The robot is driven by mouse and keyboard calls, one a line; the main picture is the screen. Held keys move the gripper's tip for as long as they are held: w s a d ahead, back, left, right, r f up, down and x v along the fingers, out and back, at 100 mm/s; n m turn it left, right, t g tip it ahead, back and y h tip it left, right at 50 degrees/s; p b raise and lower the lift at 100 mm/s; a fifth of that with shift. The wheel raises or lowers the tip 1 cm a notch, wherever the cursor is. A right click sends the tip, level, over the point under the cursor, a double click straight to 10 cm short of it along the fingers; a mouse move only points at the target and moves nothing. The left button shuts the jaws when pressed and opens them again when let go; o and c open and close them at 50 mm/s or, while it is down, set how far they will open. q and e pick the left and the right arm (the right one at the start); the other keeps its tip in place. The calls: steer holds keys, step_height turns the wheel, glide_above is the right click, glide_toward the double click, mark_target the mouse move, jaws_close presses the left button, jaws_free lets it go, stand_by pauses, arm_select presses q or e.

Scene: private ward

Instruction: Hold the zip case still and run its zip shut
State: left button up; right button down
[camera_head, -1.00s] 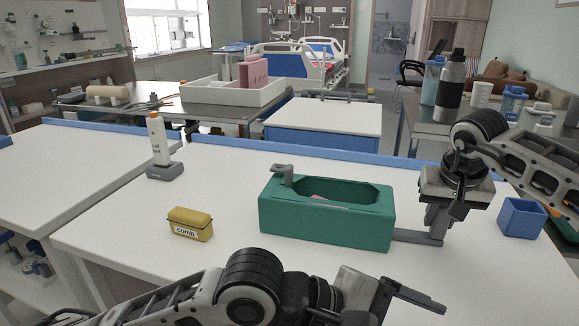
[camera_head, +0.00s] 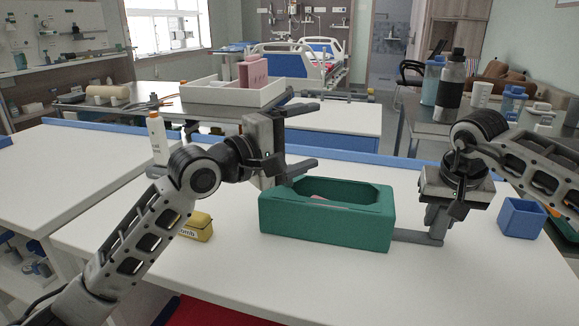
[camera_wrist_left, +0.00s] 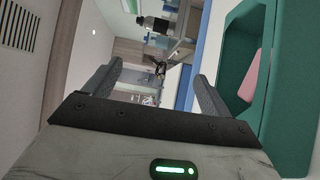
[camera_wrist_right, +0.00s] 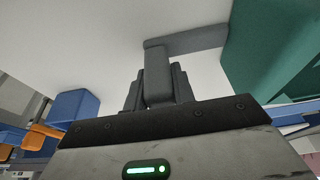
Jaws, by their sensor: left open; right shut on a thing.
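The green zip case (camera_head: 325,228) sits on the white table, with its top opening showing and something pink (camera_wrist_left: 250,75) inside. A grey tab (camera_head: 408,236) sticks out from its right end. My right gripper (camera_head: 437,232) is shut on this tab; the right wrist view shows the fingers (camera_wrist_right: 158,88) closed at the grey bar (camera_wrist_right: 190,40). My left gripper (camera_head: 312,136) is open and empty, pointing right, above the case's left end. Its lower finger is close to the case top; I cannot tell whether it touches. The grey zip pull at that end is hidden behind it.
A white bottle (camera_head: 157,138) stands further back. A blue cup (camera_head: 521,218) is at the right. The table is clear in front of the zip case.

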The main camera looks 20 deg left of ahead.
arm_select(q)
steer(key=w+m+g+y, duration=0.1)
steer(key=m, duration=0.1)
steer(key=w+a+f+m+g+y, duration=0.1)
steer(key=w+m, duration=0.1)
steer(key=w+a+f+m+g+y, duration=0.1)
steer(key=w+m, duration=0.1)
steer(key=shift+a+y, duration=0.1)
steer(key=shift+y, duration=0.3)
steer(key=shift+s+d+f+m+g+y, duration=0.15)
steer(key=shift+d+f+m+g+y, duration=0.1)
steer(key=shift+m+g+y, duration=0.4)
steer(key=shift+s+a+m+g+y, duration=0.15)
steer(key=shift+s+m+g+y, duration=0.05)
steer(key=shift+m+g+y, duration=0.55)
steer(key=s+a+m+g+y, duration=0.1)
steer(key=a+r+m+g+y, duration=0.1)
steer(key=y, duration=0.1)
steer(key=shift+s+a, duration=0.15)
steer(key=shift+s, duration=0.2)
steer(key=s+g, duration=0.1)
steer(key=s+d+g+y, duration=0.1)
steer(key=g, duration=0.1)
steer(key=shift+s, duration=0.3)
steer(key=shift+x, duration=3.25)
